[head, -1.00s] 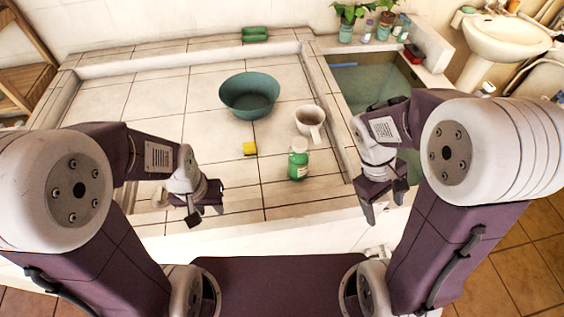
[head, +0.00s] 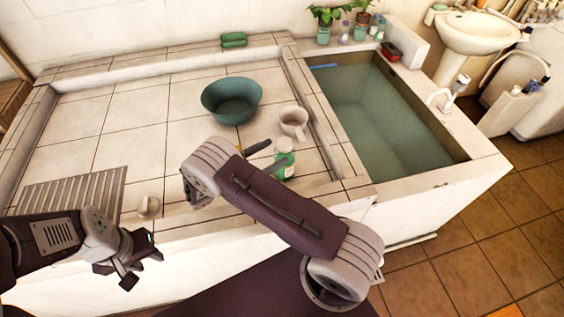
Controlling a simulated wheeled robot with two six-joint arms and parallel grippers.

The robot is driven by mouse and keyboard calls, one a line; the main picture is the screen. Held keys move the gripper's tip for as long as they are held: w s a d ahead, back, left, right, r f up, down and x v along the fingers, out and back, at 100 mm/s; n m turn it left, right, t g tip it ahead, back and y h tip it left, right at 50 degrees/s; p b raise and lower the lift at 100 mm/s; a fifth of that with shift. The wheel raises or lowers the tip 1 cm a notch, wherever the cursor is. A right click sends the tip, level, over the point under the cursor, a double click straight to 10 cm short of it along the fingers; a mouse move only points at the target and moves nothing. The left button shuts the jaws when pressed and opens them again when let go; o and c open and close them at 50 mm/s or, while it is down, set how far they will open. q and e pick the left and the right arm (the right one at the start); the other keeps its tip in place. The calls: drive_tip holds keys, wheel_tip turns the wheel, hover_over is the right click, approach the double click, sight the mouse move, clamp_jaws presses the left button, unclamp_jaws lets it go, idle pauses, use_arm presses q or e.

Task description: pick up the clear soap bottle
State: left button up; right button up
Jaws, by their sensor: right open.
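A small bottle (head: 287,172) with a green cap and a white label stands upright near the front right of the tiled counter. It is the nearest soap-like bottle, but I cannot tell if its body is clear. My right gripper (head: 269,154) is open beside it on its left, mostly hidden behind my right forearm. One finger overlaps the bottle in the head view; contact cannot be told. My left gripper (head: 142,267) is open and empty in front of the counter at the lower left.
A green basin (head: 231,100) and a white mug (head: 293,122) stand behind the bottle. A yellow sponge (head: 233,147) is partly hidden by my arm. A water-filled trough (head: 385,125) lies to the right. Small bottles and plants (head: 328,15) stand on the back ledge.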

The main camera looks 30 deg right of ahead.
sight(280, 149)
drive_tip(key=d, duration=0.2)
drive_tip(key=shift+w+d+r+p, duration=0.2)
drive_tip(key=shift+d+p, duration=0.1)
drive_tip(key=shift+w+d+f, duration=0.15)
drive_tip(key=shift+d, duration=0.5)
drive_tip(key=d, duration=0.2)
drive_tip(key=w+d+p, duration=0.1)
drive_tip(key=d, duration=0.1)
drive_tip(key=shift+w+d, duration=0.1)
drive_tip(key=shift+d, duration=0.2)
drive_tip(key=shift+a, duration=0.1)
clamp_jaws()
